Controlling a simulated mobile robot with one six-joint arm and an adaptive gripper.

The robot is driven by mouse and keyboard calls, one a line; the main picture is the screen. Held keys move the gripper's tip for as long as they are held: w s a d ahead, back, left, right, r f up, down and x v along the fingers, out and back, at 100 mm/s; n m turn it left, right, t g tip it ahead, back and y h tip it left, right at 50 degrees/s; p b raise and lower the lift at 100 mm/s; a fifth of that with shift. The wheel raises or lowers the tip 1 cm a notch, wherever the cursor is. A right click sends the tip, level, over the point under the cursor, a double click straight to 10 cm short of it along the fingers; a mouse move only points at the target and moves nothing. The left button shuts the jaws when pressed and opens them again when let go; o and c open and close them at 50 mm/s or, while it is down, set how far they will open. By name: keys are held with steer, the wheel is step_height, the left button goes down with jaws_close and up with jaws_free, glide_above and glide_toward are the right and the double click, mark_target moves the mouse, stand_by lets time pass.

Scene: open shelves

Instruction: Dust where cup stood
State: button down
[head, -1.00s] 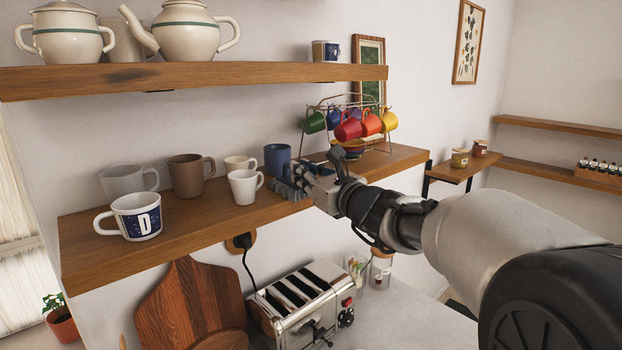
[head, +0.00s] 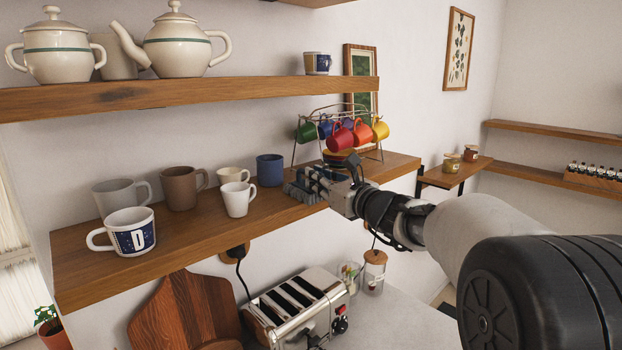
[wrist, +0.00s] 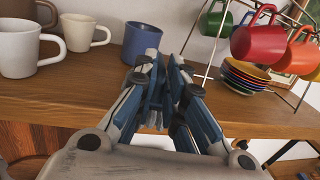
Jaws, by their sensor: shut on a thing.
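My gripper (head: 327,183) is over the middle shelf (head: 225,217), shut on a blue-grey duster (head: 301,194). The duster's bristly head is low at the shelf top; whether it touches the wood I cannot tell. In the wrist view the gripper (wrist: 161,78) points at the shelf, and its fingers mostly hide the duster. A blue cup (head: 270,170) stands upright just left of the duster, and it shows in the wrist view (wrist: 142,41). A small white cup (head: 237,199) and a cream cup (head: 232,175) stand further left.
A wire rack (head: 340,128) with coloured cups stands right of my gripper. An upper shelf (head: 190,96) overhangs. A toaster (head: 295,306) is below.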

mark_target(309, 197)
steer(key=shift+w+d, duration=0.2)
steer(key=shift+d, duration=0.05)
steer(key=shift+s+a+f+b, duration=0.2)
steer(key=shift+s+a+b, duration=0.7)
steer(key=shift+b, duration=0.1)
steer(key=shift+s+a+b, duration=1.55)
steer(key=shift+s+a, duration=0.05)
steer(key=shift+a, duration=0.05)
steer(key=shift+w+d+r+p, duration=0.15)
steer(key=shift+w+d+p, duration=1.25)
steer(key=shift+w+d, duration=1.15)
steer(key=shift+s+a+b, duration=0.5)
steer(key=shift+b, duration=0.15)
steer(key=shift+s+a+b, duration=1.8)
steer(key=shift+s+a, duration=0.25)
steer(key=shift+w+d+p, duration=1.45)
steer(key=shift+w+d, duration=1.1)
steer(key=shift+s+a+b, duration=0.4)
steer(key=shift+a+b, duration=0.05)
steer(key=shift+b, duration=0.05)
steer(key=shift+s+a+b, duration=0.65)
steer(key=shift+s+a, duration=0.25)
steer(key=shift+r, duration=0.1)
